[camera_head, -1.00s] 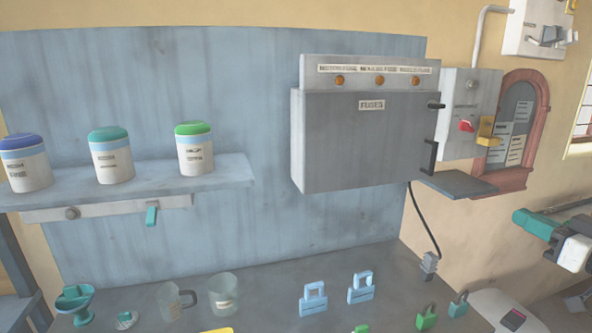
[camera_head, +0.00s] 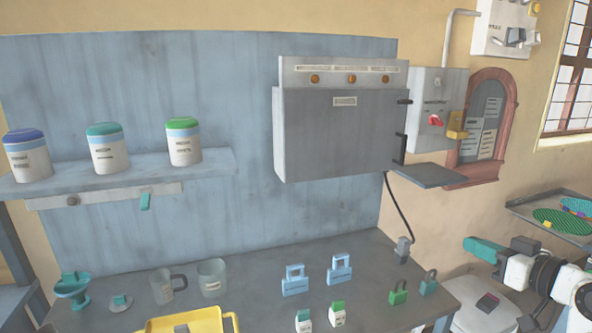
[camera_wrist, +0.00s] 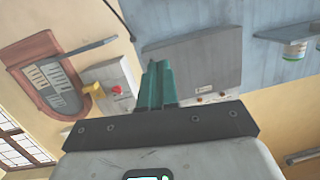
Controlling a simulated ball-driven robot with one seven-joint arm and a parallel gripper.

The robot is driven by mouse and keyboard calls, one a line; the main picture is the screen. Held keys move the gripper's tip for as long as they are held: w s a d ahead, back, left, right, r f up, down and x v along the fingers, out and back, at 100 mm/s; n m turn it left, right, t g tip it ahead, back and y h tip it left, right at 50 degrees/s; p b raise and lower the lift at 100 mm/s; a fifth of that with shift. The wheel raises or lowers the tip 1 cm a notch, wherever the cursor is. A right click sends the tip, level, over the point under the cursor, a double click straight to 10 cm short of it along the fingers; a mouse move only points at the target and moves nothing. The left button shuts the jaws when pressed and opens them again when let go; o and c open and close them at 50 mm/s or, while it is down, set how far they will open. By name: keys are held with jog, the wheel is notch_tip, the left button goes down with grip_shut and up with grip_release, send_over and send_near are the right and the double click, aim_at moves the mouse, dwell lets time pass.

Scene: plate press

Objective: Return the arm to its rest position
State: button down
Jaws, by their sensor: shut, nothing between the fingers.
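My gripper (camera_head: 484,249) is at the lower right of the head view, off the right end of the workbench, with teal fingers pointing left. In the wrist view its two teal fingers (camera_wrist: 157,84) are pressed together, with nothing between them. The fingers appear in front of the grey fuse box (camera_wrist: 190,65) there, but the head view shows the gripper well apart from the fuse box (camera_head: 338,130).
The workbench (camera_head: 235,262) holds blue padlocks (camera_head: 339,269), green padlocks (camera_head: 398,292), mugs (camera_head: 212,278) and a yellow tray (camera_head: 228,322). A shelf (camera_head: 120,176) carries three canisters. A tray (camera_head: 575,240) stands at the right behind my arm.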

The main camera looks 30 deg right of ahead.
jog(key=a+f+g+y, duration=0.4)
jog(key=a+f+g, duration=0.3)
jog(key=a+f, duration=1.2)
jog(key=s+a+f+n+g+h, duration=0.1)
jog(key=s+a+f+n+g, duration=0.1)
jog(key=s+a+f+g, duration=0.5)
jog(key=s+a+f, duration=0.3)
jog(key=s+f, duration=0.4)
jog(key=s, duration=0.1)
jog(key=shift+s+f+g+h, duration=0.25)
jog(key=shift+s+g+h, duration=0.05)
jog(key=shift+s+g, duration=0.1)
